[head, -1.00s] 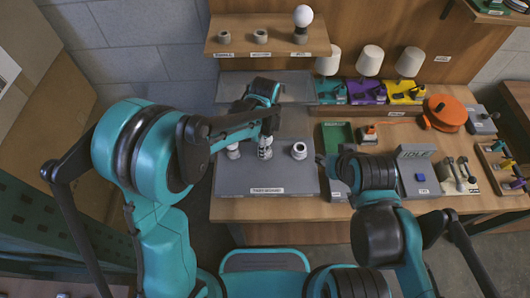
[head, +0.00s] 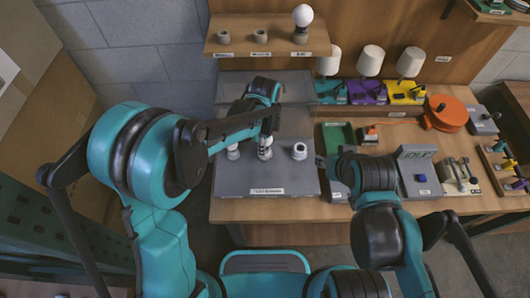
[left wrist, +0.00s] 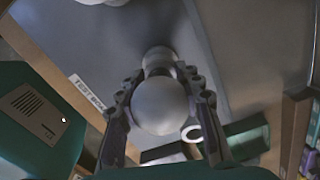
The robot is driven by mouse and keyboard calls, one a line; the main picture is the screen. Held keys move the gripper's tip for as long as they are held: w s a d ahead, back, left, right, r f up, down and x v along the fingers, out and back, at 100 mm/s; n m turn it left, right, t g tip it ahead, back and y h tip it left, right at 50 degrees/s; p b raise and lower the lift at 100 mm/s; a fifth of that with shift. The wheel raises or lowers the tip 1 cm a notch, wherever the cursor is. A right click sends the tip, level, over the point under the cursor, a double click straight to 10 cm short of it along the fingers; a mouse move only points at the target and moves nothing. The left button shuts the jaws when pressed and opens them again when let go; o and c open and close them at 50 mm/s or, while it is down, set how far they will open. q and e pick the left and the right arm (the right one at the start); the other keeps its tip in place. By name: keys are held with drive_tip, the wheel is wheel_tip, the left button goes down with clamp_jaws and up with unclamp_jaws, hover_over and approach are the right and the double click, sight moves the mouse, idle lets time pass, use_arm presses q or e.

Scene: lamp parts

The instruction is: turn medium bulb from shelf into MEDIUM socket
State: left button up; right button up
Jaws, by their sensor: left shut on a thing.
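My left gripper (head: 266,137) is over the middle socket (head: 265,154) of the grey test board (head: 240,182). In the left wrist view its fingers (left wrist: 163,110) are shut on a round white bulb (left wrist: 160,105), one on each side. The bulb's far end lines up with a pale socket (left wrist: 158,58) behind it; I cannot tell how deep it sits, since the globe hides the joint. Two other sockets stand on the board, the left one (head: 233,152) and the right one (head: 299,151). My right gripper (head: 326,166) is mostly hidden by its arm.
The wooden shelf (head: 225,49) holds two empty holders and, on the right, a holder with a large white bulb (head: 302,15). Three lamps with white shades (head: 370,60), a green tray (head: 337,136) and an orange round object (head: 446,112) are to the right.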

use_arm(q)
drive_tip(key=m, duration=0.3)
drive_tip(key=shift+m, duration=0.4)
drive_tip(key=m, duration=0.2)
drive_tip(key=shift+f+m+b, duration=0.15)
drive_tip(key=shift+m+b, duration=0.15)
drive_tip(key=m, duration=0.4)
drive_tip(key=o, duration=1.1)
drive_tip(key=shift+s, duration=0.1)
drive_tip(key=shift+c, duration=0.2)
